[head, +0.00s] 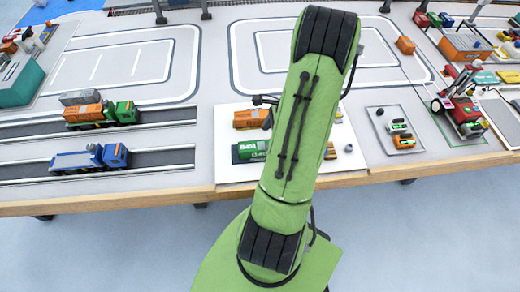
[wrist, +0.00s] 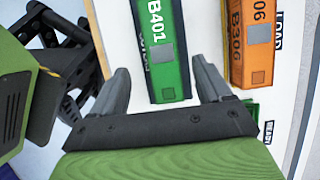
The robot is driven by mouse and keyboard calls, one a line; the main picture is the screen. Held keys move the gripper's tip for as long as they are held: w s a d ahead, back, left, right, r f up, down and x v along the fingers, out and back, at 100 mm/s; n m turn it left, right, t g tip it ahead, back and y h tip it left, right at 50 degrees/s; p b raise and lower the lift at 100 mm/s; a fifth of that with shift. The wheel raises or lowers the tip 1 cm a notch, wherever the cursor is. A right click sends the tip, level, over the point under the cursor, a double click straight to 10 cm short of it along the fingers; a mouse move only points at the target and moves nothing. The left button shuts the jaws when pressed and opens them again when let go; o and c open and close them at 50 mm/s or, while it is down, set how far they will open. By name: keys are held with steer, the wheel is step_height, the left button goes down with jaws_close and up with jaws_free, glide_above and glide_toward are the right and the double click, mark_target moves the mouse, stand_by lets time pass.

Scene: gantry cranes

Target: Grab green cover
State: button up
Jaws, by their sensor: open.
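The green cover (wrist: 163,75), a long block marked B401, lies on a white board and fills the middle of the wrist view. In the head view its left part (head: 247,151) shows beside my arm. My gripper (wrist: 161,68) is open. In the wrist view one finger shows on each side of the cover's near end, with gaps visible, and nothing is held. I cannot tell the height of the fingers above the cover. In the head view my arm hides my gripper.
An orange block marked B306 (wrist: 249,45) lies right of the green cover, close to the right finger. Toy trucks (head: 104,113) stand on lanes at the left. A small grey tray (head: 395,130) and a red vehicle (head: 465,112) stand at the right. The wooden table edge (head: 120,204) is in front.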

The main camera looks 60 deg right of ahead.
mark_target(262, 146)
steer(key=b+x, duration=0.1)
steer(key=x, duration=0.6)
steer(key=shift+w+d+f+b, duration=0.1)
steer(key=shift+d+b, duration=0.1)
steer(key=shift+b, duration=0.15)
